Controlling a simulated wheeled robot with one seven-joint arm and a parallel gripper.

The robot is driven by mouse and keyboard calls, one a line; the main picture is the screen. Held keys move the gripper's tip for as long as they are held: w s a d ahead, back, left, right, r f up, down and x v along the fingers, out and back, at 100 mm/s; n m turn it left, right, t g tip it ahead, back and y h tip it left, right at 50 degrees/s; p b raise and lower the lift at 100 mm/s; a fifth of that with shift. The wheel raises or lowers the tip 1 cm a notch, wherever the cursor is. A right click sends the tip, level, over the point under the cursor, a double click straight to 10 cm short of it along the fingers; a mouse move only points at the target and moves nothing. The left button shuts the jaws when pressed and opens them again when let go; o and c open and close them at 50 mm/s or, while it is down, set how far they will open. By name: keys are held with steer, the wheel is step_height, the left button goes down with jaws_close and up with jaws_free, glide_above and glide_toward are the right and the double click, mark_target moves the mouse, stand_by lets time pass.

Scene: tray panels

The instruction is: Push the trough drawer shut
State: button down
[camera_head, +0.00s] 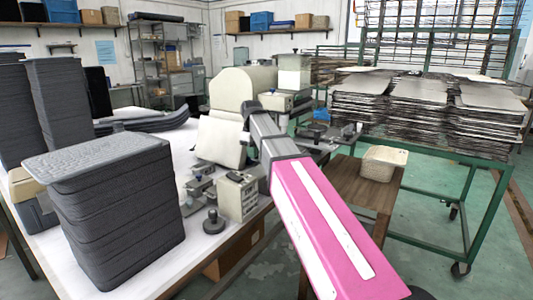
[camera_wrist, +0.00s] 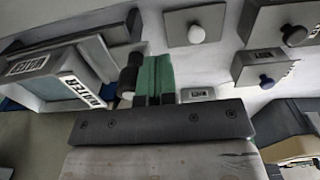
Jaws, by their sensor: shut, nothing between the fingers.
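My gripper (camera_wrist: 155,78) shows in the wrist view as two green fingers pressed together, with nothing between them. A grey panel with a white knob (camera_wrist: 197,34) lies beyond the fingers to the upper right. Further right, one panel has a blue knob (camera_wrist: 267,81) and another a dark knob (camera_wrist: 294,35). I cannot read a trough label, so I cannot tell which part is the trough drawer. In the head view my arm hides the fingertips.
In the head view a stack of dark trays (camera_head: 120,225) stands at the front left of the white table. Beige machines (camera_head: 240,88) stand beyond my arm. A green rack (camera_head: 480,180) with metal sheets and a wooden bench (camera_head: 350,195) are at the right.

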steer(key=shift+w+d, duration=0.85)
steer(key=shift+w, duration=0.2)
steer(key=shift+w+d, duration=0.8)
steer(key=shift+w, duration=0.25)
steer(key=shift+w+d, duration=0.1)
steer(key=shift+w, duration=0.05)
steer(key=shift+w+d, duration=0.65)
steer(key=shift+w, duration=0.2)
steer(key=shift+w+d, duration=0.65)
steer(key=shift+w, duration=0.2)
steer(key=shift+s, duration=0.15)
steer(key=shift+s+a, duration=0.1)
steer(key=shift+a, duration=0.05)
steer(key=shift+s+a, duration=0.25)
steer(key=shift+s, duration=0.05)
steer(key=shift+r, duration=3.5)
